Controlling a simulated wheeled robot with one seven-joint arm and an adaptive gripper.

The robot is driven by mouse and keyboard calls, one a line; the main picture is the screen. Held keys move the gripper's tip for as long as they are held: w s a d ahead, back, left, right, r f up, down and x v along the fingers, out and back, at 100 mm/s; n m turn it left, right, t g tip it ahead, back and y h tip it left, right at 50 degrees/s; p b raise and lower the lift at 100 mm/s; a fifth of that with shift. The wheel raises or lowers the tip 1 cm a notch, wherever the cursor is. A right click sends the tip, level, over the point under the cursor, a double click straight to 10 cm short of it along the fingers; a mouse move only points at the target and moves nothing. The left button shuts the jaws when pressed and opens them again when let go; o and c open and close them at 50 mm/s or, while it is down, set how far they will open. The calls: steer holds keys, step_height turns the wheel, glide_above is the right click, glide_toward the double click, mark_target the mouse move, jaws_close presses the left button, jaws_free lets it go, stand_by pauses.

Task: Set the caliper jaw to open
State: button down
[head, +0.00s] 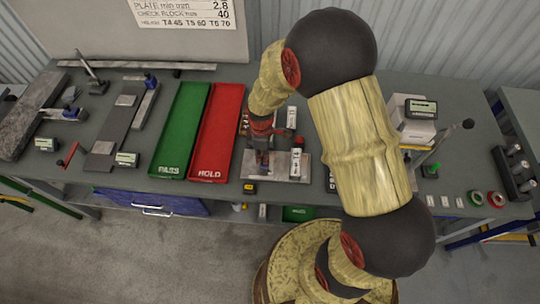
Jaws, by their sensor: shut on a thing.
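My gripper (262,161) points down over a pale metal plate (277,178) at the middle of the table. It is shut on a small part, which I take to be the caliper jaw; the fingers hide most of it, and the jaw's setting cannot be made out. An upright device with a white face (297,144), seemingly part of the caliper, stands on the same plate just right of my gripper.
A green PASS tray (181,130) and a red HOLD tray (217,132) lie left of the plate. Gauges and a metal bar (113,130) are farther left. A stand (440,145), several rings and a black rack (514,170) are at right. My arm covers the table right of the plate.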

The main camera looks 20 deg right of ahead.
steer(key=shift+w+a, duration=0.1)
steer(key=shift+w, duration=0.05)
steer(key=c, duration=1.9)
jaws_free()
steer(key=shift+a, duration=0.2)
steer(key=shift+o, duration=1.1)
steer(key=shift+d, duration=0.1)
step_height(320, 180, up, 12)
